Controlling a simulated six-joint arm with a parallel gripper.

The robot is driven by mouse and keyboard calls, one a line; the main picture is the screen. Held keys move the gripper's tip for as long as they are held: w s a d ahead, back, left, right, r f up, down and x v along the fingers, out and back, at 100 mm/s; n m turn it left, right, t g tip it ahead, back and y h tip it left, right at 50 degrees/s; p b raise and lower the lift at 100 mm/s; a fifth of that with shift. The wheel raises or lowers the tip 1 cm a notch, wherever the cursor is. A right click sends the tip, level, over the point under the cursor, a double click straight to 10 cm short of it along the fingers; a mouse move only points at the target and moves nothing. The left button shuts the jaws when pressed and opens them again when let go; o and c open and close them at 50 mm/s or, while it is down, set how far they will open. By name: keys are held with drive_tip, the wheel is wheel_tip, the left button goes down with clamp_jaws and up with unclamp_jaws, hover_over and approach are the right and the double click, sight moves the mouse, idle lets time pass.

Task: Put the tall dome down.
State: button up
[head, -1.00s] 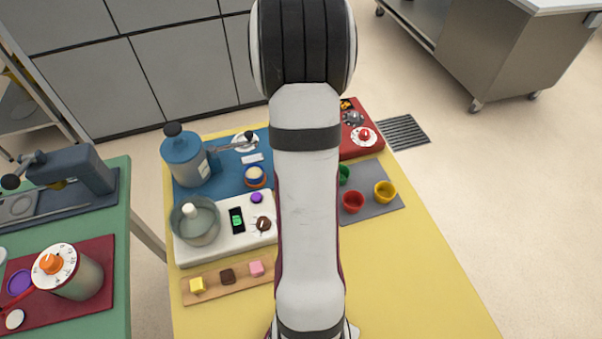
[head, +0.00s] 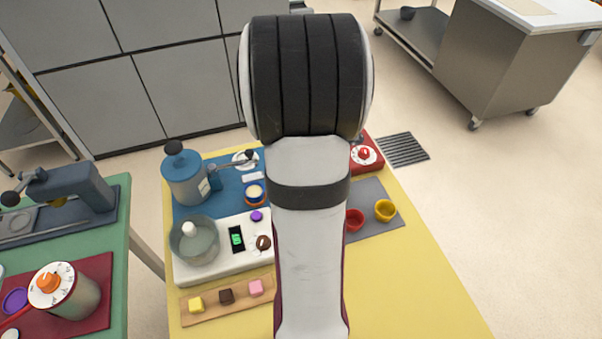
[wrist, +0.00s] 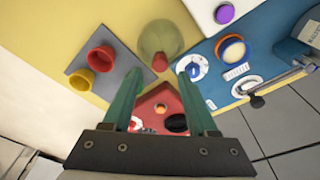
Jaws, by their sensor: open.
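The tall dome (wrist: 158,38) is clear with an olive tint and shows in the wrist view. It appears to stand on the yellow table (wrist: 125,18), between the grey mat and the blue mat. Its knob (wrist: 160,63) points toward my gripper. My gripper (wrist: 160,74) has two green fingers spread apart, one on each side of the knob in the picture, with a gap on both sides. In the head view my arm hides the gripper and this dome.
A grey mat (wrist: 120,72) holds red (wrist: 101,58) and yellow (wrist: 83,78) cups. A blue mat (wrist: 215,92) holds a dial (wrist: 192,68) close to the dome. A white scale (head: 215,262) carries a glass vessel (head: 194,245). The table's right front (head: 420,300) is clear.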

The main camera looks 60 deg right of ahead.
wheel_tip(320, 180, up, 7)
drive_tip(key=a, duration=0.1)
drive_tip(key=w+a+r+n+y, duration=0.15)
drive_tip(key=w+a+n, duration=0.25)
drive_tip(key=a, duration=0.9)
drive_tip(key=s+a+n+y, duration=0.1)
drive_tip(key=s+a+n, duration=0.3)
drive_tip(key=a, duration=0.6)
drive_tip(key=s+a+r+n+y, duration=0.1)
drive_tip(key=s+a+n, duration=0.3)
drive_tip(key=a, duration=0.6)
drive_tip(key=shift+w, duration=0.1)
